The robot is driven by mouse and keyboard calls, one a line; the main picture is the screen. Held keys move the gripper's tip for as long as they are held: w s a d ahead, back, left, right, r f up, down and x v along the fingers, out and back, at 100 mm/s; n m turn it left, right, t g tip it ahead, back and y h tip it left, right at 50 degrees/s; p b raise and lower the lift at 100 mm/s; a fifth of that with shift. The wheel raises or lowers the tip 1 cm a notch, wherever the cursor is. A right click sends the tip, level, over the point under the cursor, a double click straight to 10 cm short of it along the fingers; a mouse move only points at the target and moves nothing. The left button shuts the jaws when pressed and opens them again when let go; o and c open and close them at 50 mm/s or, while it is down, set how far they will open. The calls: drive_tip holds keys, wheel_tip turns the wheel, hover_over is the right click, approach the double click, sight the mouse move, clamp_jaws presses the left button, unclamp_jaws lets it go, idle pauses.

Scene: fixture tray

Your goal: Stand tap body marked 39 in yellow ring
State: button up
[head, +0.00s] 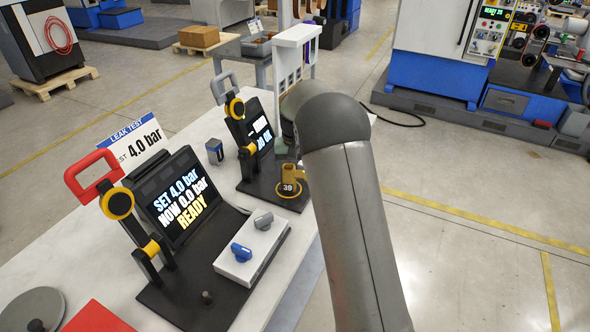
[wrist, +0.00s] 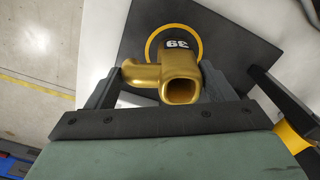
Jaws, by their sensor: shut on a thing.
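The brass tap body (wrist: 165,75) is between the two dark fingers of my gripper (wrist: 158,88), which is shut on it. In the head view the tap body (head: 293,172) shows at the ring's far side, partly overlapping the ring (head: 279,198). I cannot tell whether it touches the plate. My forearm hides most of my gripper there.
A black test stand with a screen (head: 262,137) and a grey-handled clamp (head: 224,84) rises left of the ring. A nearer stand reads READY (head: 183,195) and has a red-handled clamp (head: 93,176). A white box with knobs (head: 250,250) sits in front.

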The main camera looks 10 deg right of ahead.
idle(0.4)
drive_tip(key=o, duration=1.5)
drive_tip(key=shift+f, duration=0.1)
drive_tip(key=shift+r+p, duration=2.3)
drive_tip(key=shift+r, duration=1.25)
